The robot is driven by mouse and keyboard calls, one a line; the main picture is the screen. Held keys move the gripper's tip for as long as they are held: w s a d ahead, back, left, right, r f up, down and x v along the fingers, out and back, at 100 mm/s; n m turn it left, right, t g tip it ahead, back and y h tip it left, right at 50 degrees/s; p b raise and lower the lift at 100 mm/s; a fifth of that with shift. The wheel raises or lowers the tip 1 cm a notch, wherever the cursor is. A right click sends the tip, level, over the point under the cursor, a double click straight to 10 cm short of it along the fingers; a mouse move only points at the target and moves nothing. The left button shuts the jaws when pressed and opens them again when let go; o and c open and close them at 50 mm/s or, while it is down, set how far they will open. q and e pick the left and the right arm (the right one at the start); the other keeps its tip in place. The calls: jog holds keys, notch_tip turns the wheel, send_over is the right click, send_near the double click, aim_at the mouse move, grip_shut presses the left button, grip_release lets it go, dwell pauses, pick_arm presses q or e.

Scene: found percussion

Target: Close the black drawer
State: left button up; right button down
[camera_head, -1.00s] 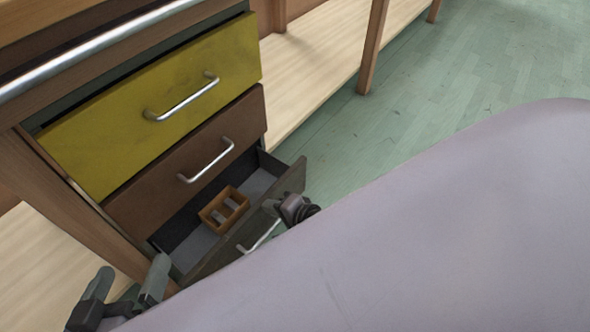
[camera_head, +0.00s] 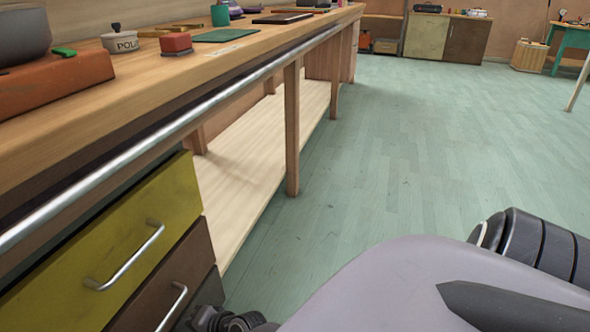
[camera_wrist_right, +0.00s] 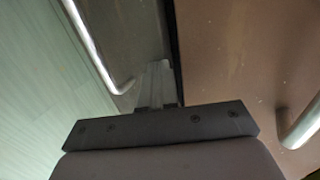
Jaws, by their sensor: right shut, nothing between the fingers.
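The black drawer (camera_head: 209,294) shows only as a small dark part of its front at the bottom of the head view, below the brown drawer (camera_head: 172,278). In the right wrist view, the black drawer's dark front (camera_wrist_right: 130,28) runs beside the brown drawer front (camera_wrist_right: 235,60), with a thin dark gap between them. The black drawer's bar handle (camera_wrist_right: 92,50) is at the left. My right gripper (camera_wrist_right: 157,68) is shut and empty, its fingertips at the dark front, close to that gap. Whether they touch is unclear. The drawer's inside is hidden. My left gripper is not in view.
The yellow drawer (camera_head: 110,255) above looks shut. A metal rail (camera_head: 140,150) runs along the bench edge. A pot (camera_head: 120,40), a red block (camera_head: 176,43) and a green mat (camera_head: 212,35) lie on the bench (camera_head: 150,75). The green floor (camera_head: 400,150) to the right is clear.

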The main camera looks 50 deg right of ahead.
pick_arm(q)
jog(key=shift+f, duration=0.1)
pick_arm(e)
jog(key=shift+w+r, duration=0.15)
jog(key=shift+w, duration=0.15)
pick_arm(q)
jog(key=p, duration=0.2)
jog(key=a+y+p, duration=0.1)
jog(key=p, duration=0.1)
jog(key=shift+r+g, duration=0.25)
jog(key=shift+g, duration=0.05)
pick_arm(e)
jog(key=v, duration=0.7)
jog(key=shift+s, duration=0.35)
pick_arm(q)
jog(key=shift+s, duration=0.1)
pick_arm(e)
jog(key=shift+s, duration=0.1)
